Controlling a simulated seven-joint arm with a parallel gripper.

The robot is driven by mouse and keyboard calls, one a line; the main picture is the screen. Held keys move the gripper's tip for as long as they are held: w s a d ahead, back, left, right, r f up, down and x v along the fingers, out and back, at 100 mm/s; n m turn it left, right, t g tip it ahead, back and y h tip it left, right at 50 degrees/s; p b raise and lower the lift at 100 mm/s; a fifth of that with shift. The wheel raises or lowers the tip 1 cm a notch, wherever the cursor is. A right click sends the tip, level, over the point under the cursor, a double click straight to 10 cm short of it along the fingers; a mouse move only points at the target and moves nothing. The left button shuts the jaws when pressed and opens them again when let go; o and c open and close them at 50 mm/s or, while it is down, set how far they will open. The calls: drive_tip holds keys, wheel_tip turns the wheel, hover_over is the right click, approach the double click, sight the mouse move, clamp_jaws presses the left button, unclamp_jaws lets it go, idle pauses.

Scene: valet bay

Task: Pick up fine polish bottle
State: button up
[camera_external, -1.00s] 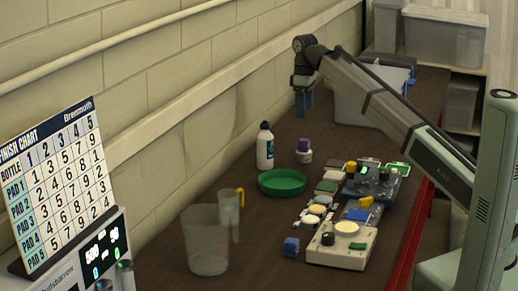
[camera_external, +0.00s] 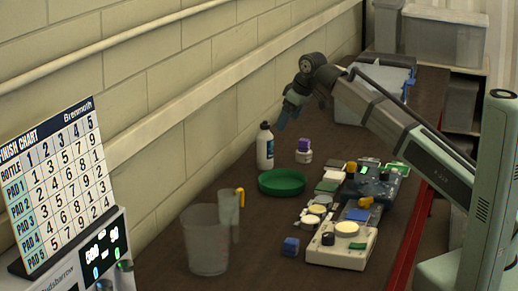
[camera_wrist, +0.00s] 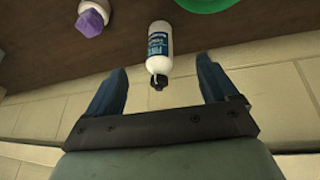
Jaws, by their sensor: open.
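A white bottle with a black cap and a blue label (camera_external: 265,147) stands upright on the brown bench by the wall, behind the green dish. It also shows in the wrist view (camera_wrist: 159,48), between and beyond my fingertips, cap toward me. The label's print is too small to read for sure. My gripper (camera_external: 283,118) is tilted, above and slightly right of the bottle. In the wrist view my gripper (camera_wrist: 161,75) has its two blue fingers apart, with nothing held between them.
A green dish (camera_external: 282,193) lies in front of the bottle. A small purple-capped jar (camera_external: 304,151) stands to its right. A clear beaker (camera_external: 206,245), a jug with a yellow handle (camera_external: 229,212) and electronic boxes (camera_external: 341,245) are nearer. The block wall (camera_external: 150,90) is close behind the bottle.

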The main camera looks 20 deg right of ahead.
sight(269, 134)
drive_tip(key=w+a+f+m, duration=0.1)
drive_tip(key=w+f, duration=0.1)
drive_tip(key=w+f+t, duration=0.1)
drive_tip(key=w+f, duration=0.1)
drive_tip(key=w+a+f+m, duration=0.1)
drive_tip(key=w, duration=0.1)
drive_tip(key=shift+w+a+f+m+t, duration=0.15)
drive_tip(key=shift+a+f+m+t, duration=0.15)
drive_tip(key=shift+f, duration=0.1)
drive_tip(key=shift+a+x, duration=0.15)
drive_tip(key=shift+x, duration=1.2)
drive_tip(key=shift+a+x, duration=0.1)
drive_tip(key=shift+x, duration=1.25)
drive_tip(key=shift+r, duration=0.1)
drive_tip(key=shift+c, duration=0.2)
drive_tip(key=c, duration=1.3)
